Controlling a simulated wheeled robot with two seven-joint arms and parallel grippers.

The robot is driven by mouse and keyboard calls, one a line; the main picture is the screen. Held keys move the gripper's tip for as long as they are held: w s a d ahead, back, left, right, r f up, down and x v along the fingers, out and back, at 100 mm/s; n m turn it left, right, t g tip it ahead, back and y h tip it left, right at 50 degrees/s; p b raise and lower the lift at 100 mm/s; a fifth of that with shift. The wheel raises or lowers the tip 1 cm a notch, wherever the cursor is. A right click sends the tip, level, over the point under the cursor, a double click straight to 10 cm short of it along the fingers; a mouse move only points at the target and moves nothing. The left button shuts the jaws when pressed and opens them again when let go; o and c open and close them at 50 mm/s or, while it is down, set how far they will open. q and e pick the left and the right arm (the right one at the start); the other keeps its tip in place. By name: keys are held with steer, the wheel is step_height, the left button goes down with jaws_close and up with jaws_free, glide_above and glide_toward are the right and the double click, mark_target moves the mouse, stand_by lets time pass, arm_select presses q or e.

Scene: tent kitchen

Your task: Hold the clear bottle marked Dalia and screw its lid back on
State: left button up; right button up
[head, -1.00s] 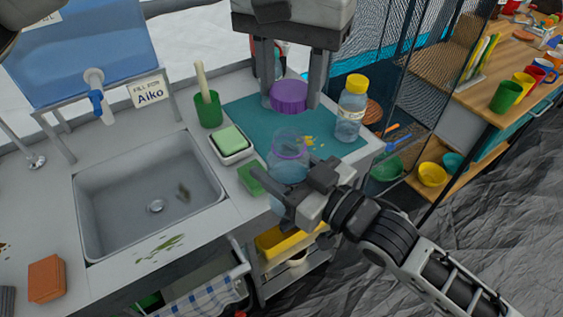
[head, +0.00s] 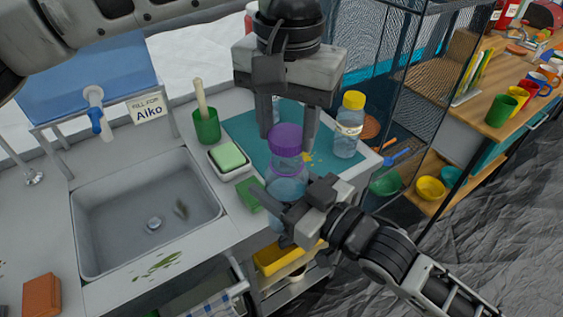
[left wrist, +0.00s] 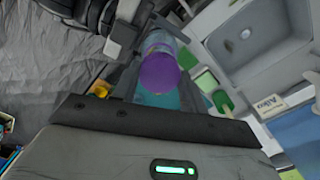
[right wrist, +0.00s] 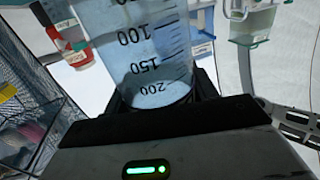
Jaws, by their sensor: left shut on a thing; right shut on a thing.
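A clear bluish bottle (head: 287,187) with a purple neck ring stands upright at the counter's front edge. Its measuring scale fills the right wrist view (right wrist: 150,60); I cannot read a name on it. My right gripper (head: 292,205) is shut around its body. My left gripper (head: 288,140) points down from above, shut on the purple lid (head: 286,137). The lid is over the bottle's mouth, roughly in line with it; I cannot tell whether they touch. The lid also shows in the left wrist view (left wrist: 159,72), with the bottle partly hidden behind it.
A green sponge (head: 250,196), a soap dish (head: 229,160) and a green cup (head: 206,126) are on the left, beside the sink (head: 145,215). A mesh cabinet is behind.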

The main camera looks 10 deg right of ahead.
stand_by(0.4)
arm_select(q)
steer(key=shift+f, duration=0.85)
steer(key=shift+f, duration=0.55)
